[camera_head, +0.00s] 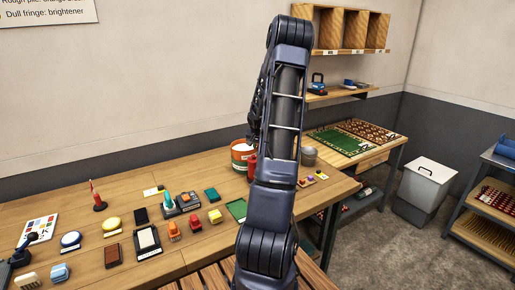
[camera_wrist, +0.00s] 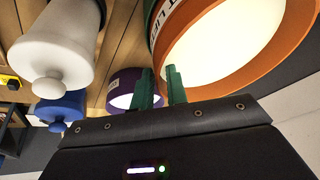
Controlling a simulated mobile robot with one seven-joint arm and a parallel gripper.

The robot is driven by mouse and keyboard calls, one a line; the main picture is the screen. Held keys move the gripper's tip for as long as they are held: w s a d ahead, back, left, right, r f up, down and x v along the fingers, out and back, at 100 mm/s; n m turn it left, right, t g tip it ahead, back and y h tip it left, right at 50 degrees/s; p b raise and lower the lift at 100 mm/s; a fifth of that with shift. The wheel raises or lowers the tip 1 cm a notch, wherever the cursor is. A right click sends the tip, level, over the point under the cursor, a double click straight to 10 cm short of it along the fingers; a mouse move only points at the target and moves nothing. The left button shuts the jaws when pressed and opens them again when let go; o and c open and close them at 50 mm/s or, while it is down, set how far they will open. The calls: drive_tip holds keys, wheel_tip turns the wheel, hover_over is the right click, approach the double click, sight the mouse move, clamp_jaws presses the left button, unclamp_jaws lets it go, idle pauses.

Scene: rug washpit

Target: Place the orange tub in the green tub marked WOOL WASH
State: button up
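The orange tub (camera_head: 240,164) shows at the back of the table in the head view, partly behind my arm. In the wrist view the orange tub (camera_wrist: 270,70) fills the upper right, with a pale inside and a label partly reading "LIF". My gripper (camera_wrist: 159,75) has its two green fingers close together at the tub's near wall, seemingly one on each side of it. Green shows beside the orange tub's label, but I cannot read WOOL WASH anywhere or make out the green tub clearly.
A purple tub (camera_wrist: 122,101), a white container (camera_wrist: 50,50) and a blue one (camera_wrist: 62,108) are left of my fingers. A red container (camera_head: 252,168) stands beside my arm. Brushes, pads and small blocks cover the table's front. A white bin (camera_head: 425,185) stands right.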

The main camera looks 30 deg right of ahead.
drive_tip(key=shift+o, duration=0.8)
drive_tip(key=shift+r, duration=0.1)
drive_tip(key=shift+r, duration=0.55)
drive_tip(key=v, duration=1.2)
drive_tip(key=s+a+r+n, duration=0.1)
drive_tip(key=s+a+r, duration=0.2)
drive_tip(key=a, duration=0.3)
drive_tip(key=s+a+r+n, duration=0.1)
drive_tip(key=s+a+r, duration=0.15)
drive_tip(key=a, duration=0.25)
drive_tip(key=s+a+r+n+y, duration=0.1)
drive_tip(key=s+a+r+n, duration=0.2)
drive_tip(key=s+a, duration=0.7)
drive_tip(key=s+a+r+n+y, duration=0.1)
drive_tip(key=s+a+r+n, duration=0.2)
drive_tip(key=s+a, duration=0.7)
drive_tip(key=s+n, duration=0.1)
drive_tip(key=s, duration=0.6)
drive_tip(key=shift+a+r+t, duration=0.3)
drive_tip(key=shift+a+r, duration=0.05)
drive_tip(key=shift+a, duration=0.05)
